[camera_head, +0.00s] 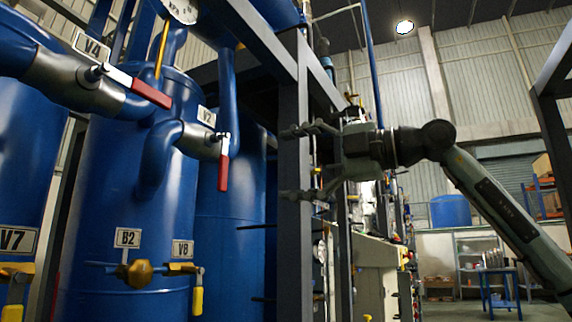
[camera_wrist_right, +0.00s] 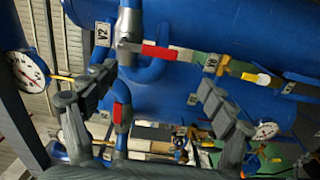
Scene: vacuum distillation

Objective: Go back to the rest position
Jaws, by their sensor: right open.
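My right gripper (camera_head: 300,162) is raised in the middle of the head view, its arm coming in from the right. Its two fingers are spread apart with nothing between them, and they point left towards the blue tanks. In the right wrist view the open fingers (camera_wrist_right: 148,108) frame blue pipework, with a red valve handle (camera_wrist_right: 160,52) beyond them. In the head view the fingertips overlap a dark steel frame post (camera_head: 305,220); I cannot tell whether they touch it. My left gripper is not in view.
Blue tanks (camera_head: 125,190) fill the left, with red-handled valves V4 (camera_head: 138,86) and V2 (camera_head: 223,160). Brass valves B2 (camera_head: 137,272) and V8 (camera_head: 181,268) sit lower. A pressure gauge (camera_head: 182,8) is at the top. Open floor and a blue table (camera_head: 498,285) lie far right.

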